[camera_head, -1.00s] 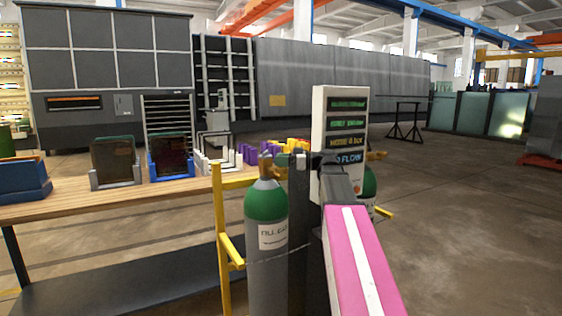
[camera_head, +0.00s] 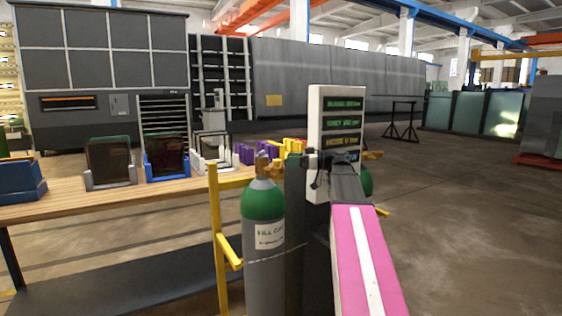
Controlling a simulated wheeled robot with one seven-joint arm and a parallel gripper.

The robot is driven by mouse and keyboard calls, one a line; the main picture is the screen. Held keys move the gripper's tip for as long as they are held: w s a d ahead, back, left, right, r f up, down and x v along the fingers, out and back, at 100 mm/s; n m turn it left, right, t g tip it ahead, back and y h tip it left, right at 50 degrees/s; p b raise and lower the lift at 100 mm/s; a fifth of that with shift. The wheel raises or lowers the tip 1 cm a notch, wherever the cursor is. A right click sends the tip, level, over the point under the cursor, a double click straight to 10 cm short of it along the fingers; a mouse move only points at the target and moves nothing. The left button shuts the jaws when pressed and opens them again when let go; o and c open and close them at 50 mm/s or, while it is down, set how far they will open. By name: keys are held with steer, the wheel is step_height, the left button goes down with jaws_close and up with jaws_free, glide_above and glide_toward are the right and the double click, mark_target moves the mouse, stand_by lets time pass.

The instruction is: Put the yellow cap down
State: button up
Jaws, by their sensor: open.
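My pink arm with a white stripe reaches forward from the lower right. I cannot clearly pick out a yellow cap.
A green-topped gas cylinder (camera_head: 264,222) stands on a yellow cart frame (camera_head: 216,225) close in front. A sign panel (camera_head: 336,115) rises behind it. The wooden table (camera_head: 110,203) carries a grey rack (camera_head: 110,180), blue rack (camera_head: 167,168) and white rack (camera_head: 210,162).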

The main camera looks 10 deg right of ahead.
steer(key=v, duration=0.6)
steer(key=shift+d, duration=0.2)
